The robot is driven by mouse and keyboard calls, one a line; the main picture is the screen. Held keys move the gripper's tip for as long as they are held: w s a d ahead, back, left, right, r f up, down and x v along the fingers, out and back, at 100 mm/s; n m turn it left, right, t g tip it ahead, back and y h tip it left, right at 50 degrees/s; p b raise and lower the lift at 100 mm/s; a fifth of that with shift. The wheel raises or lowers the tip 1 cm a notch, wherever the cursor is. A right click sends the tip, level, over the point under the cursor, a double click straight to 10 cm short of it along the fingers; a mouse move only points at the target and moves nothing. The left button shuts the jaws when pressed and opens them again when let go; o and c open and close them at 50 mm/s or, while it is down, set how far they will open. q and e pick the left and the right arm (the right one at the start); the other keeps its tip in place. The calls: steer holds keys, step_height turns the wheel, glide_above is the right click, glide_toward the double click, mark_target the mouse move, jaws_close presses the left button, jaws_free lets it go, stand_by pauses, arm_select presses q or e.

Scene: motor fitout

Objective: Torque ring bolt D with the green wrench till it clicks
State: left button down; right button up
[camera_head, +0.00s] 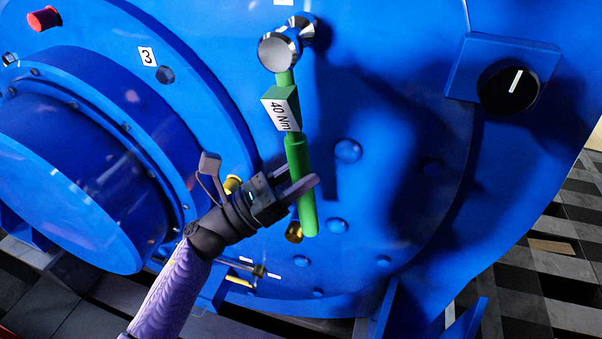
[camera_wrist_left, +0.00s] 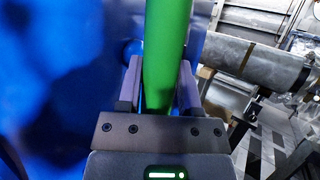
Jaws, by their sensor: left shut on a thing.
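The green wrench (camera_head: 298,165) stands nearly upright in front of the blue motor face, its silver head (camera_head: 279,51) at the top and a "40 Nm" label below the head. The head is at a silver bolt (camera_head: 303,27) near the top edge; I cannot tell how far it is seated on it. My left gripper (camera_head: 303,187) is shut on the lower part of the green handle. In the left wrist view the handle (camera_wrist_left: 166,60) runs between both fingers (camera_wrist_left: 158,90). The letter marking the bolt is not readable. My right gripper is not in view.
The blue motor (camera_head: 370,110) fills most of the view. A black knob (camera_head: 508,88) with a white line sits at right. A red plug (camera_head: 44,18) is at upper left, near a "3" label (camera_head: 148,57). Brass fittings (camera_head: 294,232) sit behind the handle. Checkered floor shows at right.

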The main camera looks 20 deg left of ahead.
arm_select(q)
steer(key=shift+a+m+g, duration=0.7)
steer(key=shift+a+m, duration=0.1)
steer(key=shift+a, duration=0.45)
steer(key=shift+d, duration=0.1)
steer(key=shift+d+f+n+t+b, duration=0.1)
steer(key=shift+d+n+t+b, duration=0.3)
steer(key=shift+d+n+b, duration=0.25)
steer(key=shift+d+r+n+t+b, duration=0.2)
steer(key=shift+d+n+t+b, duration=0.65)
steer(key=shift+d, duration=0.6)
steer(key=d+n+t, duration=0.1)
steer(key=d+r+n+t+b, duration=0.1)
steer(key=d+n+t, duration=0.1)
steer(key=d+r+n+t+y+b, duration=0.1)
steer(key=n+t, duration=0.1)
steer(key=shift+s+d, duration=0.1)
steer(key=shift+d, duration=0.3)
